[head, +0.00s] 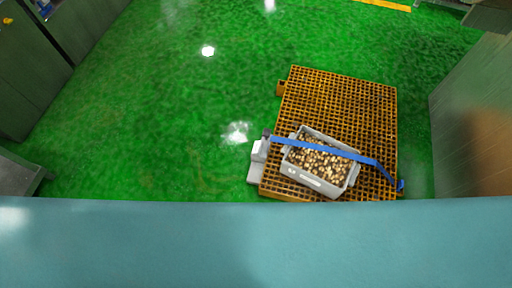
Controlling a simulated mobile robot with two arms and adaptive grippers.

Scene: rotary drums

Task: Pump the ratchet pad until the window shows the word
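A small grey-white device with a dark top (258,160) stands at the left edge of the orange grid platform, at the left end of a blue strap (325,149). It may be the ratchet, but pad, window and any word are too small to make out. The strap runs over a grey crate (312,181) full of small brown and tan pieces and reaches the platform's right edge, where it ends in a blue fitting (400,185). Neither of my grippers is in view.
The orange grid platform (340,95) sits on a glossy green floor (130,120), open to the left. Dark green-grey cabinets (25,80) stand at the left, and a grey panel (470,110) at the right. A wide teal surface (250,245) fills the bottom of the view.

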